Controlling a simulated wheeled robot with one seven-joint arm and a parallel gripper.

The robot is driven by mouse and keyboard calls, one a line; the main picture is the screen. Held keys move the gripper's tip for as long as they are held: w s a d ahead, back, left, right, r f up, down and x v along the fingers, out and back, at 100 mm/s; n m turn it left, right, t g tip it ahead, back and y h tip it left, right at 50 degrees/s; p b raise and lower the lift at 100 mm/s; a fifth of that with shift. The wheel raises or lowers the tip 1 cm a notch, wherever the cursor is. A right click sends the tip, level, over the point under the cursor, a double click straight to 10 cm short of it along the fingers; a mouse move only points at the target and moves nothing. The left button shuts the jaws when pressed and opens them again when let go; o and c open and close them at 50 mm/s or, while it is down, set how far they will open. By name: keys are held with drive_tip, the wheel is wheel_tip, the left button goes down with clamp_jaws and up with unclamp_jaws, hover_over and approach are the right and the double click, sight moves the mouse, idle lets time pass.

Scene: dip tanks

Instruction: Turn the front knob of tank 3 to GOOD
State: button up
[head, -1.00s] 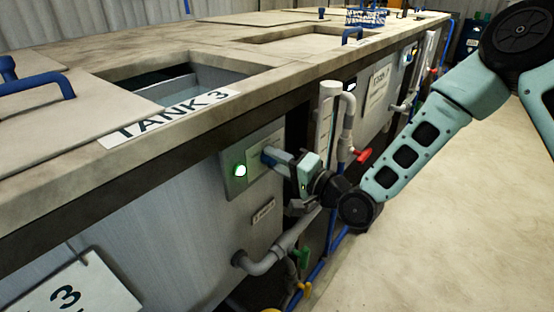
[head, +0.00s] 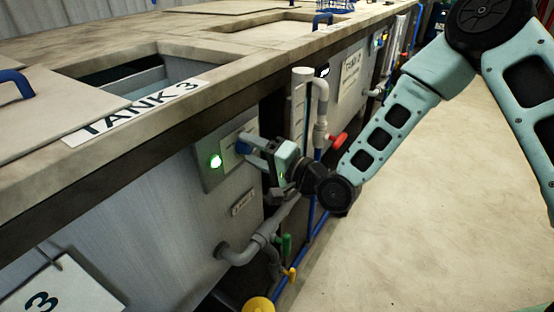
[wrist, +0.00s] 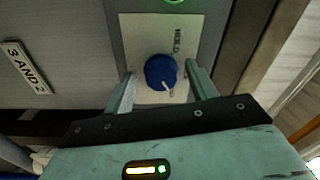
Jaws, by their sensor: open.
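The front knob of tank 3 is blue (wrist: 160,72) with a white pointer mark. It sits on a pale plate (wrist: 185,35) whose right side reads what looks like "HOLD". In the wrist view the pointer is toward the lower right; I see no GOOD marking. My gripper (wrist: 161,75) is open, with one finger on each side of the knob; whether they touch it I cannot tell. In the head view my gripper (head: 254,152) reaches the knob (head: 243,146) from the right, partly hiding it and its plate. The TANK 3 label (head: 135,111) lies on the rim above.
A lit green lamp (head: 216,161) is left of the knob. A grey pipe (head: 240,252) with green and yellow valve handles runs below. A white vertical pipe (head: 300,105) and a red valve handle (head: 338,140) stand to the right. The floor (head: 430,200) at right is clear.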

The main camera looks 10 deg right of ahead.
drive_tip(key=p+v, duration=0.5)
drive_tip(key=v, duration=1.2)
drive_tip(key=shift+f, duration=0.1)
